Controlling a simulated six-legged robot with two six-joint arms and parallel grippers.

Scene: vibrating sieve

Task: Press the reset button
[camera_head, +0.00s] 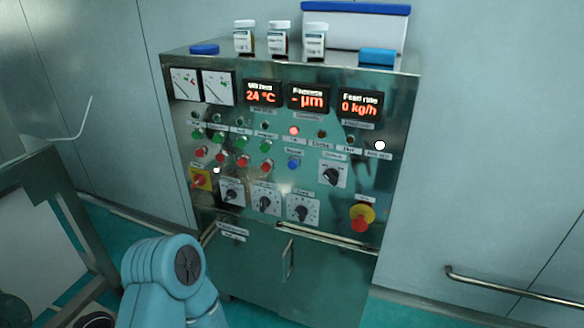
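A metal control cabinet (395,110) stands in the middle of the view with its sloped panel facing me. A blue push button (293,164) sits near the panel's centre, below a red lit lamp (294,131). A small label (293,153) above the blue button is too blurred to read surely; the blue button looks like the reset button. Nothing touches it. A light-blue link of my arm shows at the lower left, below and apart from the panel. Neither gripper shows in this view.
Green buttons (240,143), red buttons (242,160) and knobs (302,211) surround the blue button. A red emergency stop (361,218) is at lower right. Bottles (279,39) stand on top. A rail (330,241) runs below the panel. A metal frame (45,190) stands at left.

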